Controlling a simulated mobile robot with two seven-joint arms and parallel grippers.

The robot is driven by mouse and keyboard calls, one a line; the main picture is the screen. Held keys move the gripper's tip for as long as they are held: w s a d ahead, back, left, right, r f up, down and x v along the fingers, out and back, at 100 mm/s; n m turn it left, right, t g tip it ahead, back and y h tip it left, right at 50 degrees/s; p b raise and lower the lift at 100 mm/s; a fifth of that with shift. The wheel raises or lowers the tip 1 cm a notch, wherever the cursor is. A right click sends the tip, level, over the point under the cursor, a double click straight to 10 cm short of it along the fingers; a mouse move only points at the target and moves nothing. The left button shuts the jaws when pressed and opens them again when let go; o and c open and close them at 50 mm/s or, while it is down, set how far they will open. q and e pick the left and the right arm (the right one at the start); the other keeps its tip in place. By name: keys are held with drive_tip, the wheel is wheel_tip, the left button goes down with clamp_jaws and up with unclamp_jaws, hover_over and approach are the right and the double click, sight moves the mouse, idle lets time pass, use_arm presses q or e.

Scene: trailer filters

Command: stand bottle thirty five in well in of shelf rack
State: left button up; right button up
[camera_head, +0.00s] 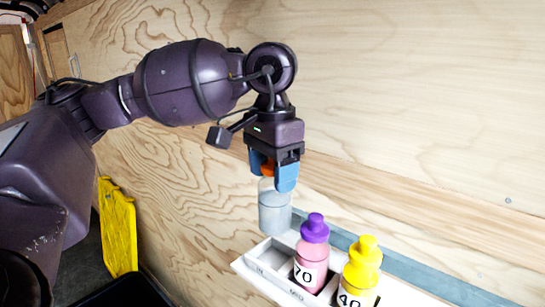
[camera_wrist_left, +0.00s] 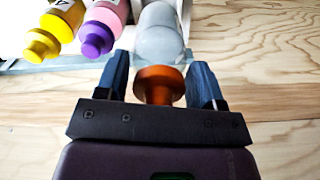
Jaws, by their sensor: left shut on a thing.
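My left gripper (camera_head: 275,177) is shut on the orange cap of a clear, greyish bottle (camera_head: 275,208). The bottle hangs upright below the fingers; no number shows on its visible side. In the left wrist view, the orange cap (camera_wrist_left: 160,84) sits between the blue fingers (camera_wrist_left: 160,66), with the bottle body (camera_wrist_left: 160,35) beyond. The white shelf rack (camera_head: 262,271) is at the bottom right of the head view. Its left-end well, marked IN, looks empty, and the bottle's base is just above or behind it; the exact gap is unclear. My right gripper is not seen.
A pink bottle with a purple cap, marked 70 (camera_head: 312,255), stands in the middle well. A yellow bottle marked 40 (camera_head: 361,275) stands to its right. A plywood wall (camera_head: 420,120) rises close behind the rack. A yellow panel (camera_head: 117,225) stands at left.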

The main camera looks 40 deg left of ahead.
sight(273, 211)
use_arm(q)
drive_tip(key=shift+f, duration=1.4)
wheel_tip(273, 211, down, 2)
drive_tip(key=shift+f+b, duration=0.1)
drive_tip(key=shift+b, duration=0.95)
drive_tip(key=shift+f+b, duration=0.6)
drive_tip(key=shift+f, duration=0.1)
drive_tip(key=shift+f+b, duration=0.75)
drive_tip(key=shift+f, duration=0.1)
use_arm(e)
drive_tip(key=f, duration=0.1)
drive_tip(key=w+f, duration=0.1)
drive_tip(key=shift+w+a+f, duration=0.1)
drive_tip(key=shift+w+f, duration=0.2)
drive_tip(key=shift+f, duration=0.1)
use_arm(q)
drive_tip(key=shift+f, duration=0.1)
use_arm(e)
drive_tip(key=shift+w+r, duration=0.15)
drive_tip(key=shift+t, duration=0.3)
